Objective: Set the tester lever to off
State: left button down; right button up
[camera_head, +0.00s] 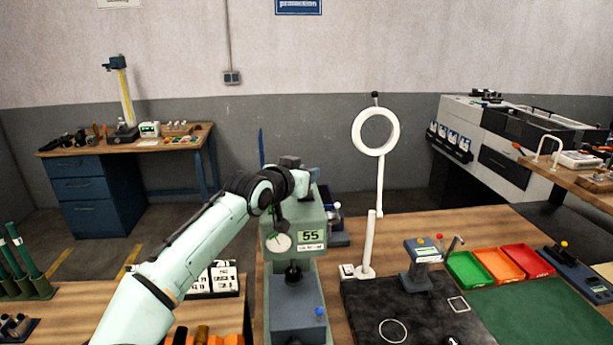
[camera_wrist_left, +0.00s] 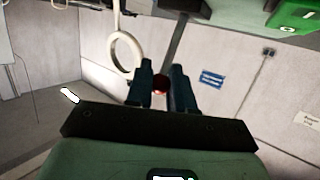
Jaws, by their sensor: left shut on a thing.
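The tester (camera_head: 284,298) is a grey-green machine with a "55" plate, standing on the bench in the middle of the head view. My left gripper (camera_head: 291,163) is at its top, with the wrist covering part of it. In the left wrist view, the dark fingers of my left gripper (camera_wrist_left: 163,84) are closed around a small red knob (camera_wrist_left: 160,84). A grey bar, seemingly the tester lever (camera_wrist_left: 181,38), runs from the fingers toward the picture's top. In the head view the gripped part is hidden behind my wrist. My right gripper is out of view.
A white ring lamp (camera_head: 376,153) stands right of the tester. A small blue-grey device (camera_head: 417,279) and green, orange and red trays (camera_head: 503,263) sit further right. A dark mat (camera_head: 440,320) lies in front. A card stand (camera_head: 224,280) is at the left.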

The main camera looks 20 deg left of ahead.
pick_arm(q)
jog(key=shift+w+a+r+n+g, duration=0.2)
jog(key=shift+w+n+g, duration=0.2)
jog(key=shift+w+g, duration=0.25)
jog(key=shift+f+g, duration=0.1)
jog(key=shift+g, duration=0.15)
jog(key=c, duration=1)
grip_release()
jog(key=shift+c, duration=0.2)
jog(key=shift+s+a, duration=0.1)
jog(key=shift+s, duration=0.05)
